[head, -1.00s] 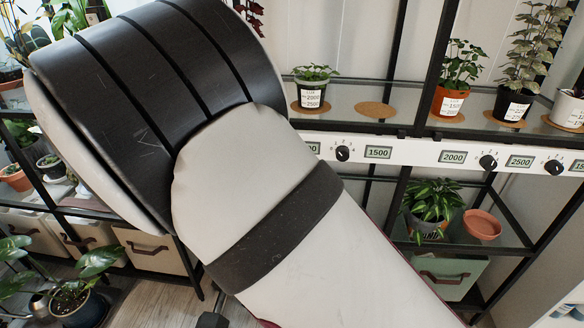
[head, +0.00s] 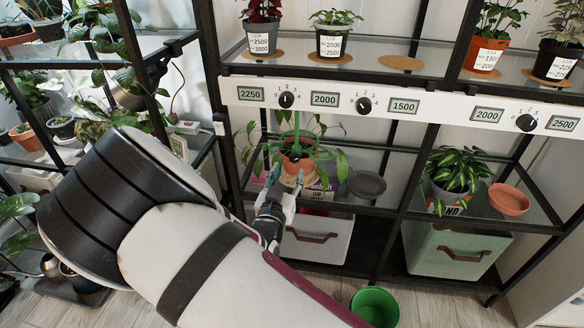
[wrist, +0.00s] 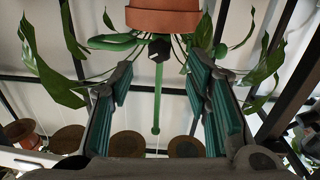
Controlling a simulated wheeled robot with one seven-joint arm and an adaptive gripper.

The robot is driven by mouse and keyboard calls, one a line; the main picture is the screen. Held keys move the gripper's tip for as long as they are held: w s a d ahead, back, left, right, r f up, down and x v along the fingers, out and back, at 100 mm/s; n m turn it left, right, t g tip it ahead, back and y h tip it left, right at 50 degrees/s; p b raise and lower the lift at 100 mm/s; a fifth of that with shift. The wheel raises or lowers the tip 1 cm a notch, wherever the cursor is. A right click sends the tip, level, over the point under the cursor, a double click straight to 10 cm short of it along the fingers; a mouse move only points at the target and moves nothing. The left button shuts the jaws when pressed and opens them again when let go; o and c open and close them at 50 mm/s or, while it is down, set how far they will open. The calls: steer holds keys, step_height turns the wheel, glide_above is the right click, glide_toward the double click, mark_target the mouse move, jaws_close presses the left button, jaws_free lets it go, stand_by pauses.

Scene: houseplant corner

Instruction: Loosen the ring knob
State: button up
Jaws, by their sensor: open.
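A potted plant in a terracotta pot (head: 292,172) is on the rack below the dial strip; the pot also shows at the top of the wrist view (wrist: 163,18). A green ring (wrist: 115,42) surrounds its stems by the pot rim, joined to a green stake (wrist: 156,110). A small black knob (wrist: 155,49) sits on the ring. My gripper (head: 287,178) is open in front of the pot. In the wrist view my gripper (wrist: 160,85) has its teal fingers on either side of the knob's line, with the knob apparently just beyond the tips. No contact shows.
Leaves (wrist: 57,80) hang close on both sides of the fingers. A white strip (head: 440,106) with dials and number displays runs above the plant. A grey saucer (head: 367,186) is to the right, a white bin (head: 318,240) below, a green pot (head: 375,306) on the floor.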

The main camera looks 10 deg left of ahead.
mark_target(294, 160)
steer(key=shift+w+d+b, duration=0.15)
steer(key=shift+w+b, duration=0.15)
steer(key=shift+w, duration=1.05)
steer(key=shift+w+d+b, duration=0.15)
steer(key=shift+w+b, duration=0.15)
steer(key=shift+w, duration=1)
jaws_close()
